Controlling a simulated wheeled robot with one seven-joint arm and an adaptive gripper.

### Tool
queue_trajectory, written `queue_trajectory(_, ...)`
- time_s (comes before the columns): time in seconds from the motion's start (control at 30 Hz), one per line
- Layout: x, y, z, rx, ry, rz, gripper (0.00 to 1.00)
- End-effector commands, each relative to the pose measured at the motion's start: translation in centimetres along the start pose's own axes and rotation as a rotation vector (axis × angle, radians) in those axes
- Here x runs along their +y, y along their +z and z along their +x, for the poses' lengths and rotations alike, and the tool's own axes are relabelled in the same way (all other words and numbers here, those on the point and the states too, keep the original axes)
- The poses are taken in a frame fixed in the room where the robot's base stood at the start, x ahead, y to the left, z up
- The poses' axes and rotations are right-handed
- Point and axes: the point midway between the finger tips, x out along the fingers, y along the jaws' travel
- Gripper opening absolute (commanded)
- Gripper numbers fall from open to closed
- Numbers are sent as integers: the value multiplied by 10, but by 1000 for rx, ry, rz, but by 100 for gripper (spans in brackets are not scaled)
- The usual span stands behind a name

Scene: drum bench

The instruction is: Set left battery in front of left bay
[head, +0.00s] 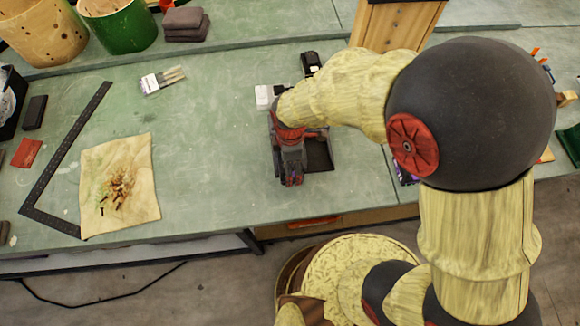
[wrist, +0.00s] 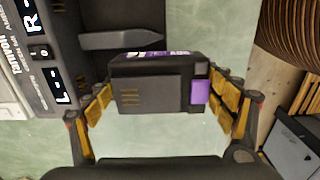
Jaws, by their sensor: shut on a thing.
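My gripper (wrist: 160,108) is shut on a dark battery (wrist: 152,90) with a purple tab at its right end in the wrist view. A yellow finger pad lies at each end of the battery. The black charger (wrist: 72,35), with large white L and R marks, fills the upper left of that view. The battery is beside its recessed dark part, close to the grey bar; whether they touch I cannot tell. In the head view my gripper (head: 291,168) is over the left side of the dark charger (head: 318,167), and my wrist hides most of the battery and the left bay.
A white box (head: 264,97) and a small black object (head: 310,63) stand behind the charger. A purple-and-dark thing (head: 405,178) is partly hidden by my arm. Green bench left of the charger is clear.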

Motion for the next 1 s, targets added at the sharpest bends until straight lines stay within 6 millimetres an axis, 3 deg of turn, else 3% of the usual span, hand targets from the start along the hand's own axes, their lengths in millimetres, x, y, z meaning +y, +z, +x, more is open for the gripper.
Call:
queue_trajectory(0.2, 1, -1, 30, 0, -1, 0, 36)
queue_trajectory(0.63, 2, -1, 35, 1, 1, 0, 36)
queue_trajectory(0.67, 1, -1, 35, 0, 0, 0, 84)
queue_trajectory(1.0, 1, -1, 35, 0, 0, 0, 100)
